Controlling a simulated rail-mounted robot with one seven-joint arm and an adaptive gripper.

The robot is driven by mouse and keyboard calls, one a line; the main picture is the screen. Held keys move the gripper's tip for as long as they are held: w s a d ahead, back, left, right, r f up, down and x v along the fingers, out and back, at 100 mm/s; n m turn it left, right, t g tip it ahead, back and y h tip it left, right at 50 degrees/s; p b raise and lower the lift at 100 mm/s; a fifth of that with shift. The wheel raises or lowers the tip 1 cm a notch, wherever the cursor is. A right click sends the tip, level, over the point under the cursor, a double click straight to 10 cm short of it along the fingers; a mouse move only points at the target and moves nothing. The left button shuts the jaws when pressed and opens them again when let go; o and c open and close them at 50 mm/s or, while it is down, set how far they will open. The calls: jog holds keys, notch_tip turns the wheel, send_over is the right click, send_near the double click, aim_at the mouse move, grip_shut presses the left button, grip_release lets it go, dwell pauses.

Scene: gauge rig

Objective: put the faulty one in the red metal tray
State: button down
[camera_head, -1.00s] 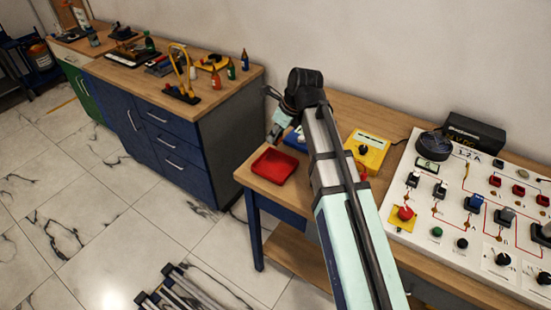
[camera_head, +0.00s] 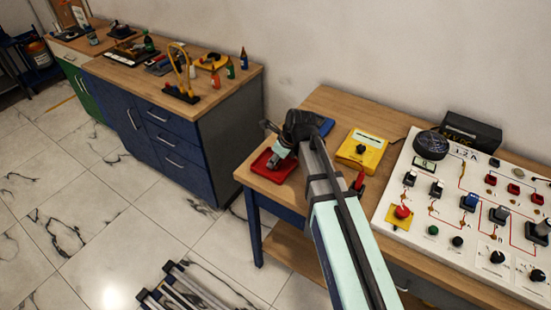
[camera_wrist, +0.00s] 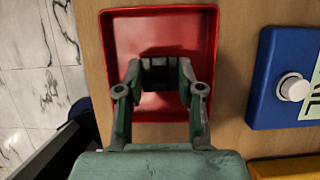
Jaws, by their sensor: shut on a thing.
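The red metal tray (camera_head: 258,168) lies on the left end of the wooden bench, and in the wrist view it fills the upper middle (camera_wrist: 207,40). My gripper (camera_head: 280,157) is over the tray. In the wrist view, its green fingers (camera_wrist: 160,72) point into the tray and are shut on a small dark block-like part (camera_wrist: 160,76). The fingers hide most of this part, so I cannot tell its full shape or whether it touches the tray floor. The visible tray floor looks empty, with a shadow on it.
A blue device with a white knob (camera_wrist: 293,88) sits right of the tray. A yellow meter (camera_head: 362,148) stands farther right. A white circuit panel (camera_head: 410,215) with switches and a dark round gauge (camera_head: 431,145) covers the bench's right side. The tray is near the bench's left edge.

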jog(key=shift+f, duration=0.15)
jog(key=c, duration=0.7)
grip_release()
jog(key=b+v, duration=0.2)
jog(key=v, duration=1)
jog(key=shift+s, duration=0.15)
